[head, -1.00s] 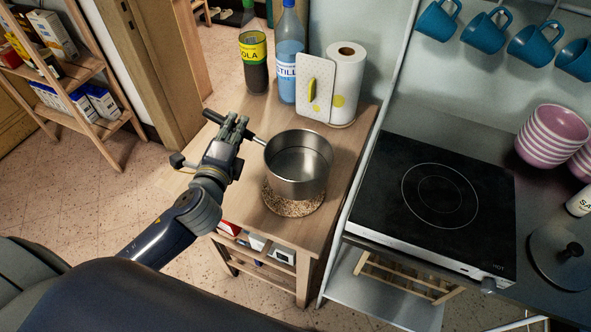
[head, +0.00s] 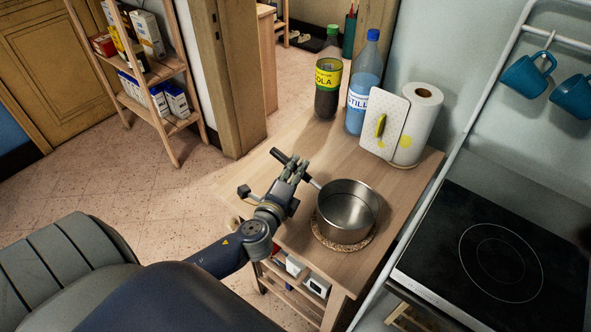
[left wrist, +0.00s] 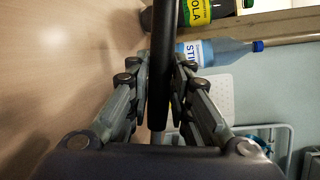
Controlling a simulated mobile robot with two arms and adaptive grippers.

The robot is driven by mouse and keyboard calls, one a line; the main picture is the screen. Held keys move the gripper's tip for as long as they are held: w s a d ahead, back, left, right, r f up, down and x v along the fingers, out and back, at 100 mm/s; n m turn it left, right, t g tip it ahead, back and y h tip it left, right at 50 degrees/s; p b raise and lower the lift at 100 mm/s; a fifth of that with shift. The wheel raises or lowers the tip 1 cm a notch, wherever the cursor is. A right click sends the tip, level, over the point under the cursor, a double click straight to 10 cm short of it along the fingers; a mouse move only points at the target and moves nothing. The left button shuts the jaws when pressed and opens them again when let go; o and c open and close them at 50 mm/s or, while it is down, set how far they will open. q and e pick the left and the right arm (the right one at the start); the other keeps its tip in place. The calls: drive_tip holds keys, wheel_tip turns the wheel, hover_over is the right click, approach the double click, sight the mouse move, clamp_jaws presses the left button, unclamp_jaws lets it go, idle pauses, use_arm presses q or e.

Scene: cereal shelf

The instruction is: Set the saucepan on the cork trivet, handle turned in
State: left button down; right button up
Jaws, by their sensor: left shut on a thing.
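The steel saucepan (head: 347,212) is upright over the round cork trivet (head: 341,246) on the wooden cart top. The trivet's rim shows along the pan's near side; I cannot tell whether the pan's base touches it. The black handle (head: 280,156) points up and left in the head view, away from the stove. My left gripper (head: 292,172) is shut on this handle. In the left wrist view the handle (left wrist: 160,60) runs between the two fingers; the pan's bowl is not in that view. My right gripper is not in view.
A cola bottle (head: 327,78), a blue bottle (head: 363,90) and a paper towel roll (head: 416,125) on a holder stand at the cart's back. The stove (head: 490,250) is to the right. The cart top left of the bottles is bare.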

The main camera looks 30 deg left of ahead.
use_arm(q)
drive_tip(key=c, duration=1.4)
unclamp_jaws()
drive_tip(key=shift+c, duration=0.2)
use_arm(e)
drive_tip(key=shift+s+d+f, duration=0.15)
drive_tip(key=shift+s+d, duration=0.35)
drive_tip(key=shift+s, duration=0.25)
use_arm(q)
drive_tip(key=shift+r, duration=0.1)
drive_tip(key=b+v, duration=0.3)
drive_tip(key=v, duration=0.9)
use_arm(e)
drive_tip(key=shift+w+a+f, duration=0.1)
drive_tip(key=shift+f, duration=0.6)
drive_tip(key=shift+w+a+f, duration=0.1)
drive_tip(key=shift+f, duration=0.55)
use_arm(q)
drive_tip(key=shift+s, duration=0.1)
